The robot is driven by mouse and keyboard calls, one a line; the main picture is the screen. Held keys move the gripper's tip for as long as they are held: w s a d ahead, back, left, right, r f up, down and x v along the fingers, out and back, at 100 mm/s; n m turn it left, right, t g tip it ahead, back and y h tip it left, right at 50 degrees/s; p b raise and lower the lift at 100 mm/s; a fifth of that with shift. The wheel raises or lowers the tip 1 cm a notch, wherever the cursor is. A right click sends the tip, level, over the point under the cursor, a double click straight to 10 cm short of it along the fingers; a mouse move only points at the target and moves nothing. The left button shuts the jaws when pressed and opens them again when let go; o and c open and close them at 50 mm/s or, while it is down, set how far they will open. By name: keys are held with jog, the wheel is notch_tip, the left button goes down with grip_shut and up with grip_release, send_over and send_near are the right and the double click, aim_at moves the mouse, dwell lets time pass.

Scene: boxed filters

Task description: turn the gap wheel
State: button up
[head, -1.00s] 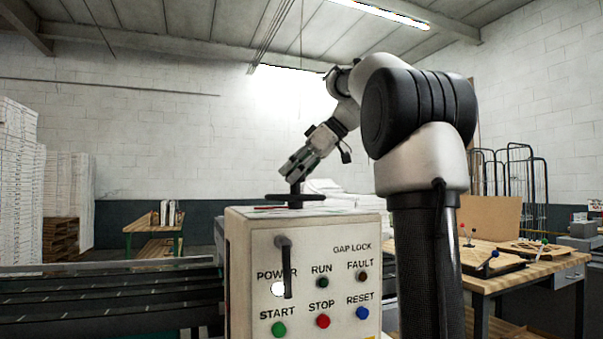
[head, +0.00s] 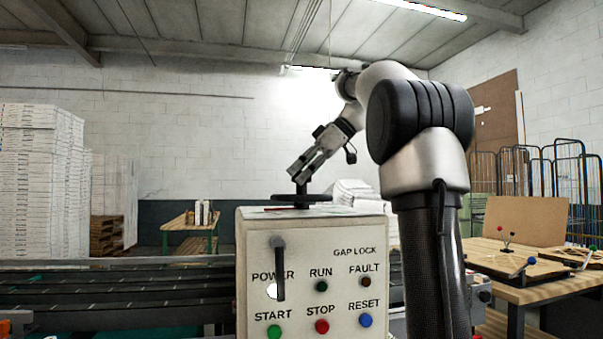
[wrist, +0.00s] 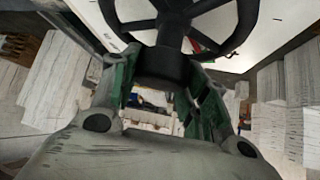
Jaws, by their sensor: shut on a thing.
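The gap wheel (head: 285,200) is a black handwheel lying flat on top of the pale control cabinet (head: 253,235). In the wrist view the wheel (wrist: 246,22) shows its rim and spokes across the top. My gripper (head: 299,179) comes down on the wheel from above, tilted. Its green-padded fingers (wrist: 160,92) are shut on a dark round knob (wrist: 162,66) at the wheel. The fingers hide part of the knob. On the cabinet front, a dark lever (head: 280,268) near the GAP LOCK label hangs straight down.
The cabinet front has green, red and blue buttons and a lit white POWER lamp (head: 272,291). A conveyor (head: 130,300) runs to the left. A wooden workbench (head: 530,290) stands right. White stacks (head: 35,180) are far left; wire cages (head: 540,175) are far right.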

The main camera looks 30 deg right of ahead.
jog(key=shift+f, duration=0.1)
jog(key=o, duration=1.4)
jog(key=shift+d, duration=0.1)
jog(key=v, duration=0.7)
jog(key=shift+r, duration=0.25)
jog(key=shift+s+d, duration=0.1)
jog(key=shift+s, duration=0.05)
